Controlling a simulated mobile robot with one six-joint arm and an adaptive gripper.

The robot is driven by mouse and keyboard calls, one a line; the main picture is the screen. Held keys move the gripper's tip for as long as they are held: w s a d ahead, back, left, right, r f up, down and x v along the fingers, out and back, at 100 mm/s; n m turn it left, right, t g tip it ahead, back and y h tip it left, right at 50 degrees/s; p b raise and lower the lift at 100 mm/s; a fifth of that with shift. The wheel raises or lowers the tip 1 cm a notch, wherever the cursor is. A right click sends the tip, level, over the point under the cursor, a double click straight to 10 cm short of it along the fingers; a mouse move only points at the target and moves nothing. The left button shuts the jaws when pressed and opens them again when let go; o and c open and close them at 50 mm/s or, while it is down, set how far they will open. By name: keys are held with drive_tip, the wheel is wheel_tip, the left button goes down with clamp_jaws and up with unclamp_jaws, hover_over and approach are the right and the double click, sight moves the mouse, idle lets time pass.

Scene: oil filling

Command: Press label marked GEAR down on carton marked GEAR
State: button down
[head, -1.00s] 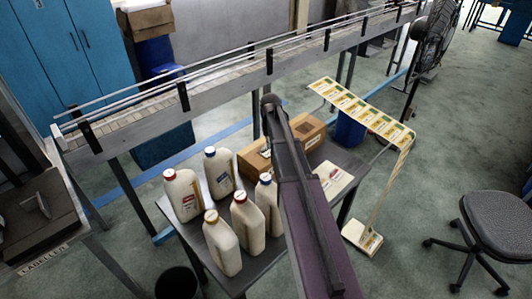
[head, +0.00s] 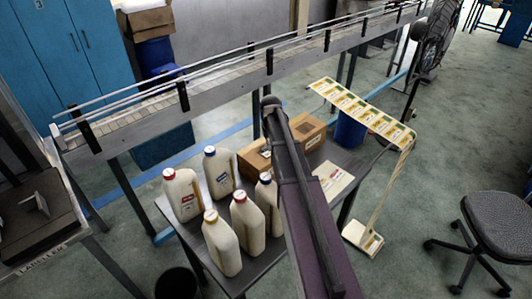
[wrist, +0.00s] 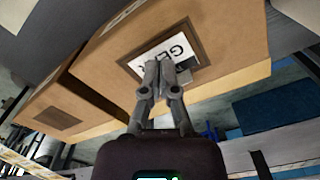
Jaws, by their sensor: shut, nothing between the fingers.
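The carton marked GEAR (wrist: 222,38) fills much of the wrist view. Its white label marked GEAR (wrist: 188,47) lies on the face within a dark brown square, turned at a slant to it. The letters appear upside down and partly covered. My gripper (wrist: 167,70) is shut and empty, with its fingertips over the label's lower part; I cannot tell whether they touch. In the head view the left carton (head: 252,160) is partly behind my arm, and my gripper is hidden there.
A second carton (head: 310,131) stands beside it, with an empty dark square (wrist: 57,118) in the wrist view. Several jugs (head: 222,172) crowd the table's left side. A flat printed sheet (head: 332,180) lies right of my arm. A conveyor (head: 225,85) runs behind.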

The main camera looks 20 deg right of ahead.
drive_tip(key=shift+f+b, duration=0.65)
drive_tip(key=shift+f, duration=0.05)
idle(0.5)
drive_tip(key=shift+r, duration=0.15)
idle(0.4)
drive_tip(key=shift+r+p, duration=3.95)
drive_tip(key=shift+p, duration=0.1)
